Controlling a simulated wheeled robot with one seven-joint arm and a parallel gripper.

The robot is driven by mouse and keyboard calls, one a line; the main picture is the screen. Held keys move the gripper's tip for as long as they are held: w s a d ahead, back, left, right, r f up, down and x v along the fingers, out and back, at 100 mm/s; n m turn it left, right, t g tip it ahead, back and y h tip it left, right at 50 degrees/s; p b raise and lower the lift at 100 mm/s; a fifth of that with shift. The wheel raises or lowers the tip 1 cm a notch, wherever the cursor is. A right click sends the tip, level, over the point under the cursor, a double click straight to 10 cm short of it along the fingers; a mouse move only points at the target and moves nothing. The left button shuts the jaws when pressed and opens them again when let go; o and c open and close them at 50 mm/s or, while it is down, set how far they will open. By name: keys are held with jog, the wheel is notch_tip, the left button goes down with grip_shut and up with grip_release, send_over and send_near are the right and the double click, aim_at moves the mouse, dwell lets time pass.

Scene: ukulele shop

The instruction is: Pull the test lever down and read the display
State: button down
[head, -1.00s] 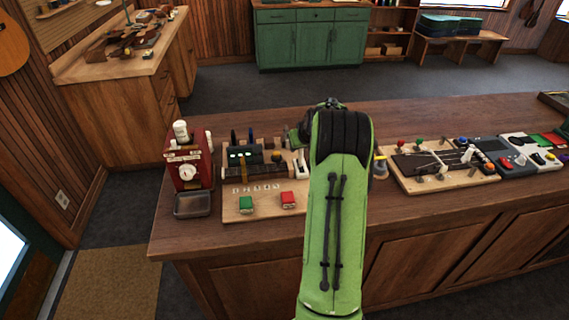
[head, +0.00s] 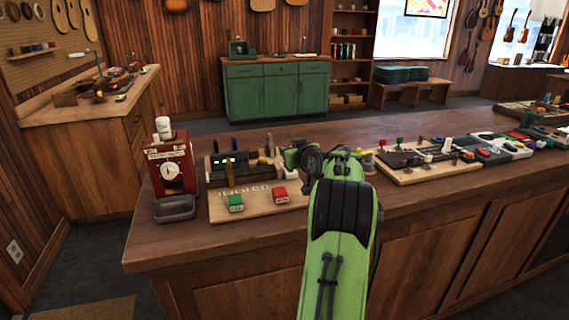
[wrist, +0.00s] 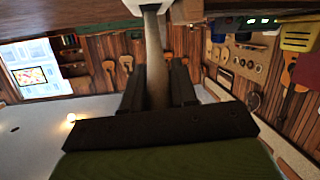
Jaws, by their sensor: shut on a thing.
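The test board (head: 258,206) lies on the counter with a dark device (head: 240,168) along its back, a green button block (head: 235,203) and a red one (head: 280,195). Small green lights, apparently the display (head: 226,160), show on the device, too small to read. They also show at the top of the wrist view (wrist: 262,20), beside a yellow part. In the wrist view my gripper (wrist: 158,75) is shut on a pale upright shaft with a white end, apparently the test lever (wrist: 152,35). My green arm hides the gripper and lever in the head view.
A red box with a white dial (head: 171,170) and a grey tray (head: 175,208) stand left of the board. A board with knobs (head: 415,165) and several small pedals lie to the right. The counter's front strip (head: 170,245) is clear at left.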

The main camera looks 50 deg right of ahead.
jog(key=shift+a+r, duration=0.1)
dwell(0.4)
jog(key=c, duration=1)
grip_release()
jog(key=shift+o, duration=0.2)
jog(key=f+v, duration=0.1)
jog(key=v, duration=1.4)
jog(key=shift+s+a+r, duration=0.15)
jog(key=shift+s+a, duration=0.1)
jog(key=shift+s, duration=0.15)
